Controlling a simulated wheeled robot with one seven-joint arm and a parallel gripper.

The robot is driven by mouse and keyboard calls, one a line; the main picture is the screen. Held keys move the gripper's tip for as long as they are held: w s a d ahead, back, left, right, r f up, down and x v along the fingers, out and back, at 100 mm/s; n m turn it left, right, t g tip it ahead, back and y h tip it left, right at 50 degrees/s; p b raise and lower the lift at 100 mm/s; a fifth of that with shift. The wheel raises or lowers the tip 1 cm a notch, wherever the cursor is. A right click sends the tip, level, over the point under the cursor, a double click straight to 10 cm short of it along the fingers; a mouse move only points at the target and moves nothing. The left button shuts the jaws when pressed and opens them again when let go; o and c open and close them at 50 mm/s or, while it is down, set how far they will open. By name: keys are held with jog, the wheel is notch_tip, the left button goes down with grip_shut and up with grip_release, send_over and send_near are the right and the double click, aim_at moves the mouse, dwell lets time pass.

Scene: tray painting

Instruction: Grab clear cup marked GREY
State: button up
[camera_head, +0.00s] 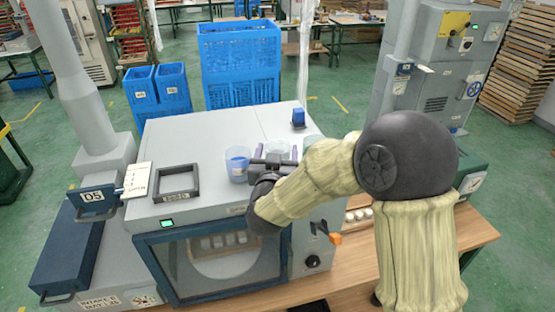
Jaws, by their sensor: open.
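A clear cup (279,149) stands on top of the grey machine, just beyond my gripper; any label on it is hidden or too small to read. My gripper (276,153) is open, with a purple finger on each side of this cup as seen from here; I cannot tell whether they touch it. A clear cup with blue content (237,166) stands to the left of my gripper. A greenish cup (311,145) stands to the right, partly hidden by my arm.
The grey machine (215,128) has a black square frame (176,183) on its top left. A sign marked D5 (93,196) is at the left. Blue crates (240,60) stand behind.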

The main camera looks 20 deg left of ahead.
jog(key=c, duration=0.8)
jog(key=shift+r, duration=0.1)
notch_tip(320, 180, up, 10)
jog(key=shift+f+b, duration=0.1)
jog(key=shift+b, duration=1.1)
